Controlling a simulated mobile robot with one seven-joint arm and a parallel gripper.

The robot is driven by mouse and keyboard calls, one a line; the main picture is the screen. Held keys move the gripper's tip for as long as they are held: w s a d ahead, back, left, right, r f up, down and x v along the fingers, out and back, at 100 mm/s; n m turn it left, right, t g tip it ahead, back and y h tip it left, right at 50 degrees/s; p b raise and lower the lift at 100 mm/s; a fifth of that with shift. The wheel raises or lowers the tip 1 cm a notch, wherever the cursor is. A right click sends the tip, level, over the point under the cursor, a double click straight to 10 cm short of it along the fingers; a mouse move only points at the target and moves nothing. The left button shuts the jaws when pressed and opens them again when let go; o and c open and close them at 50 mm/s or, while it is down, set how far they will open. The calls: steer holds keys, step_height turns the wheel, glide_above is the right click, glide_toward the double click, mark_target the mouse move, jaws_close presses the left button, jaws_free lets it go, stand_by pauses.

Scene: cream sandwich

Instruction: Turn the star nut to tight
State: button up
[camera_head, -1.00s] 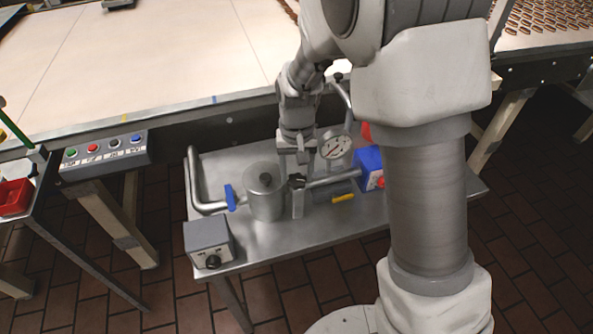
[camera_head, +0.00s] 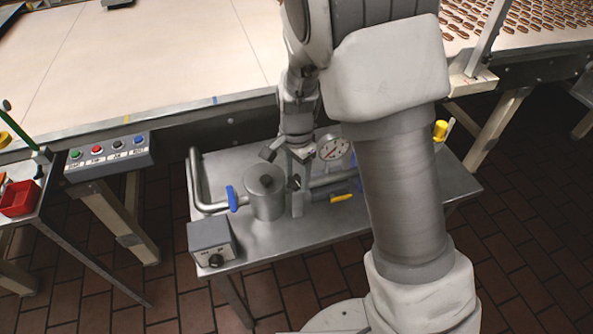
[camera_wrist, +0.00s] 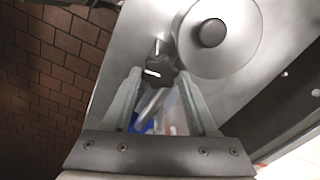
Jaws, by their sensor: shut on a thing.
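The star nut (camera_wrist: 156,72) is a small dark lobed knob with a bright stem, seen in the wrist view between my fingertips. In the head view the star nut (camera_head: 295,182) shows as a dark spot on top of an upright grey post on the metal table, partly covered by my gripper. My gripper (camera_head: 285,157) comes down over it from above. In the wrist view my gripper (camera_wrist: 162,74) has a finger on each side of the nut and is shut on it.
A lidded metal pot (camera_head: 264,200) stands just left of the post, with a blue valve handle (camera_head: 232,198) beside it. A round gauge (camera_head: 333,148) stands behind right. A grey control box (camera_head: 211,243) sits at the front left. The conveyor (camera_head: 150,60) runs behind.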

mark_target(297, 180)
steer(key=shift+r+m+p, duration=0.1)
steer(key=shift+m+p, duration=0.2)
steer(key=shift+m, duration=0.5)
steer(key=o, duration=1.4)
steer(key=shift+c, duration=0.2)
step_height(297, 180, up, 17)
steer(key=p, duration=0.1)
steer(key=shift+r, duration=0.15)
steer(key=shift+d, duration=0.1)
steer(key=s+d+r+n+t, duration=0.2)
steer(key=s+d+r+n, duration=0.2)
steer(key=s, duration=0.5)
steer(key=s+d+r+n+t, duration=0.3)
steer(key=s+d+n, duration=0.4)
steer(key=s, duration=0.3)
steer(key=shift+d+r+n+t, duration=0.3)
steer(key=shift+d+r, duration=0.35)
steer(key=shift+r, duration=0.2)
